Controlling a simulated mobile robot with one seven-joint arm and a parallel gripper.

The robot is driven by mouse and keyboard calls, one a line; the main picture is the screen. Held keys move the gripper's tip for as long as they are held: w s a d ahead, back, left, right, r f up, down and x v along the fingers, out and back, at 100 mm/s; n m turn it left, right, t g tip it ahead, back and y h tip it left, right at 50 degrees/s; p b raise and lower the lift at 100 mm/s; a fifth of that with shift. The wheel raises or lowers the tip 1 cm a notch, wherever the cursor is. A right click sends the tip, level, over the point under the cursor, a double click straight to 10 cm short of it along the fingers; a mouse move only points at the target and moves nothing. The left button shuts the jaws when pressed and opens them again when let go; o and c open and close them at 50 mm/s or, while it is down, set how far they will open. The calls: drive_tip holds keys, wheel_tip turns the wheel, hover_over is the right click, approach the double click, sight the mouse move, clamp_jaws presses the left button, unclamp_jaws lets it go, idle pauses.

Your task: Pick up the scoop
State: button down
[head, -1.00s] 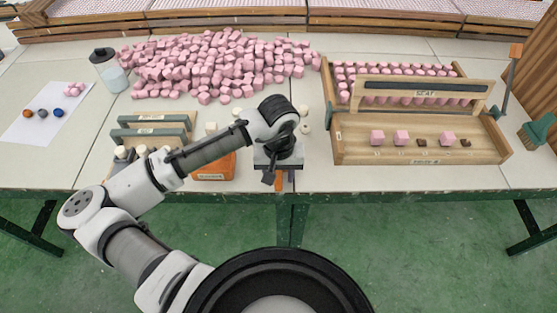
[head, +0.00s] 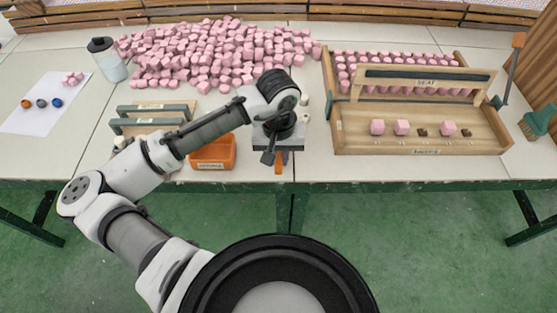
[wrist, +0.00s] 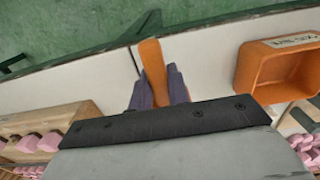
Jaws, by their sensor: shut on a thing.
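My gripper (head: 273,158) is over the front edge of the table, near its middle. In the wrist view its two dark fingers (wrist: 158,88) are closed on either side of an orange handle (wrist: 152,62), which I take to be the scoop's. The handle also shows in the head view (head: 279,167), just below the grey gripper body. The rest of the scoop is hidden behind the gripper in both views.
An orange bin (head: 233,153) stands just left of my gripper. A wooden tray (head: 345,143) with pink cubes is to the right. A heap of pink cubes (head: 215,55) lies behind, with a bottle (head: 113,68) at its left. A green brush (head: 536,124) lies at far right.

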sight(279, 154)
wheel_tip(279, 154, up, 17)
drive_tip(key=c, duration=1.8)
unclamp_jaws()
drive_tip(key=shift+c, duration=0.2)
clamp_jaws()
